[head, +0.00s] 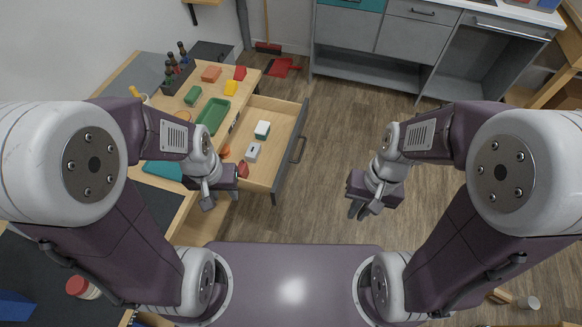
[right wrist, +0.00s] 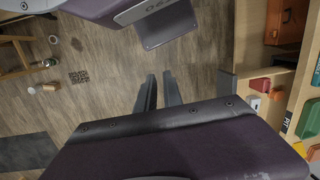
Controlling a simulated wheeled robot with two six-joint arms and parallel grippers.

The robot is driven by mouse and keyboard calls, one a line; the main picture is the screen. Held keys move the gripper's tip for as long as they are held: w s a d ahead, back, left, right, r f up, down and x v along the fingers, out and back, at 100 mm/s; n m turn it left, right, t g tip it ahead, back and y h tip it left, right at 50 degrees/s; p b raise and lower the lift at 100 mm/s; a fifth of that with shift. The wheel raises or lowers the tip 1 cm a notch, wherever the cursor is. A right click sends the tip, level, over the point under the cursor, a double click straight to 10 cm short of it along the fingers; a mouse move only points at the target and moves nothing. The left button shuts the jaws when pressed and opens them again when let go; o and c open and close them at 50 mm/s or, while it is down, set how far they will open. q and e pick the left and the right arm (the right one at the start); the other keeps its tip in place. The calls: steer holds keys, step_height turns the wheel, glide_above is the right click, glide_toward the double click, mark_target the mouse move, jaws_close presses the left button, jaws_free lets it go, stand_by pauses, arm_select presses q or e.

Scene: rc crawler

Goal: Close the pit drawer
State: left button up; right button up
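The pit drawer (head: 284,112) is pulled out to the right from the wooden workbench in the head view. Its grey front (head: 291,152) carries a dark bar handle (head: 298,149). The drawer holds a white-and-green box (head: 262,130), a white-and-grey box (head: 253,151) and a red piece (head: 243,169). My left gripper (head: 208,202) is over the bench edge, left of the drawer's near end; its finger gap is not clear. My right gripper (head: 358,210) is right of the drawer, apart from it, over the floor. In the right wrist view its fingers (right wrist: 161,92) are apart and empty.
The bench top holds a green tray (head: 213,115), several coloured blocks and a rack of dark bottles (head: 178,72). Grey cabinets (head: 385,40) stand at the back. A red dustpan (head: 283,66) lies on the floor. The floor right of the drawer is clear.

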mark_target(279, 185)
steer(key=a, duration=0.1)
steer(key=s+a+m+g+y+b, duration=0.1)
steer(key=s+a+m+y, duration=0.1)
steer(key=a, duration=0.1)
steer(key=shift+s+r+g, duration=0.1)
steer(key=shift+r+g, duration=0.05)
steer(key=shift+g, duration=0.15)
jaws_close()
steer(key=w+a+f+m+g+y+b, duration=0.1)
steer(key=w+a+f+m+y+b, duration=0.45)
steer(key=a+m+y+b, duration=0.55)
steer(key=w+d+f+m+t+y+b, duration=0.2)
steer(key=w+d+f+m+t+b, duration=0.25)
steer(key=f+b, duration=0.5)
steer(key=w+d+f+m+t+y+b, duration=0.1)
steer(key=w+d+f+t+b, duration=0.3)
steer(key=w+d+f+b, duration=0.4)
steer(key=b+x, duration=0.2)
steer(key=x, duration=0.2)
steer(key=s+f+b+x, duration=0.1)
steer(key=b+x, duration=0.1)
steer(key=x, duration=0.3)
steer(key=b+x, duration=0.2)
steer(key=x, duration=0.3)
steer(key=shift+s+a+f, duration=0.15)
steer(key=shift+s+a, duration=0.1)
steer(key=shift+a, duration=0.1)
steer(key=shift+w+a, duration=0.15)
steer(key=shift+a, duration=0.35)
